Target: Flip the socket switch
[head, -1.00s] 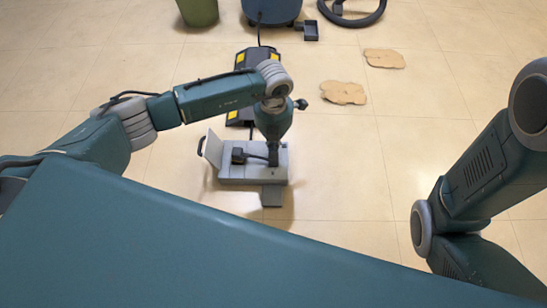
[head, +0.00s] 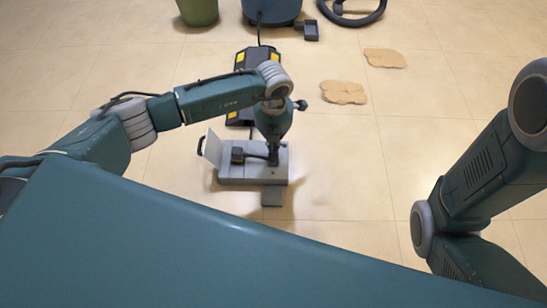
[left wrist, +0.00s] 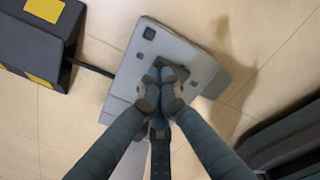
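A grey socket box (head: 235,174) lies on the floor below my left arm in the head view, with a pale lid (head: 212,148) standing open at its left. A black plug (head: 238,155) with a cable sits on it. The box also shows in the left wrist view (left wrist: 180,50), with a dark square (left wrist: 149,33) on its top. My left gripper (head: 273,158) points down over the right part of the box. In the left wrist view its fingers (left wrist: 164,86) are drawn together, with nothing visible between them. They hide the surface beneath, and I cannot tell contact. No switch is clearly visible. My right gripper is out of view.
A black and yellow block (head: 240,62) stands behind the box, joined to it by a cable in the left wrist view (left wrist: 95,68). A green bin (head: 198,12), a blue container (head: 272,10) and two tan patches (head: 344,92) lie farther back. Floor right of the box is clear.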

